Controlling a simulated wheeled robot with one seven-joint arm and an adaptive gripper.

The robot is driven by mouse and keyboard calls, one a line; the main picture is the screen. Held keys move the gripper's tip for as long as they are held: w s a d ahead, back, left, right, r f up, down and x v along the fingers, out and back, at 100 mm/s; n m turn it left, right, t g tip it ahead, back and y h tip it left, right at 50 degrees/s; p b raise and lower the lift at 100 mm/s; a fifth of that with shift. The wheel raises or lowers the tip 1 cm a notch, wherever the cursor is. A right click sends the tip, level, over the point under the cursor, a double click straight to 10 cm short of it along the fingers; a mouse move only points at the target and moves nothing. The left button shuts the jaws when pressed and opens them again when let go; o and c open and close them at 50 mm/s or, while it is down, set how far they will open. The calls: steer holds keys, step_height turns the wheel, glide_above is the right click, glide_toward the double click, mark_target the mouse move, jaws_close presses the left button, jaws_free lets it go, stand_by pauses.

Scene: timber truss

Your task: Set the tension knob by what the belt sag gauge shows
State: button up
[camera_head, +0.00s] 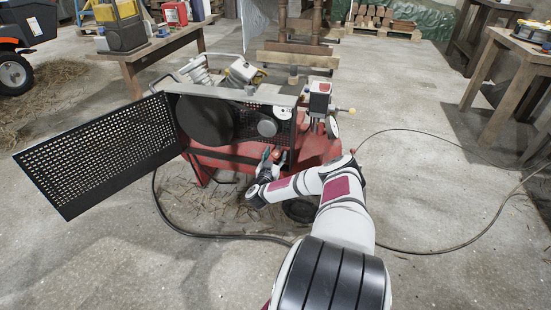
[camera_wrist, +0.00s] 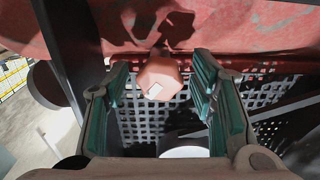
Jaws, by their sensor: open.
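The red machine (camera_head: 320,146) stands on the floor with a perforated guard panel (camera_head: 95,150) swung open to the left. A large dark pulley (camera_head: 203,122) and a smaller grey one (camera_head: 267,127) show behind it. A small white round dial (camera_head: 286,108), perhaps the sag gauge, sits at the upper right of the guard; its reading is too small to tell. In the wrist view an orange-red knob (camera_wrist: 163,77) with a small white mark lies between the teal-padded fingers of my open gripper (camera_wrist: 163,95). Gaps show on both sides of it. My gripper (camera_head: 267,163) is low at the machine's front.
A wooden table (camera_head: 150,57) with containers stands at the back left, and another bench (camera_head: 515,50) at the right. A dark hose (camera_head: 225,235) runs over the floor around the machine. In the wrist view a perforated plate (camera_wrist: 145,128) shows behind the fingers. Open floor lies in front.

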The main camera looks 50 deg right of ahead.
steer(key=shift+d, duration=0.2)
steer(key=shift+c, duration=0.2)
steer(key=c, duration=1.1)
steer(key=shift+c, duration=0.2)
steer(key=shift+w+r+p, duration=0.1)
steer(key=shift+p, duration=0.2)
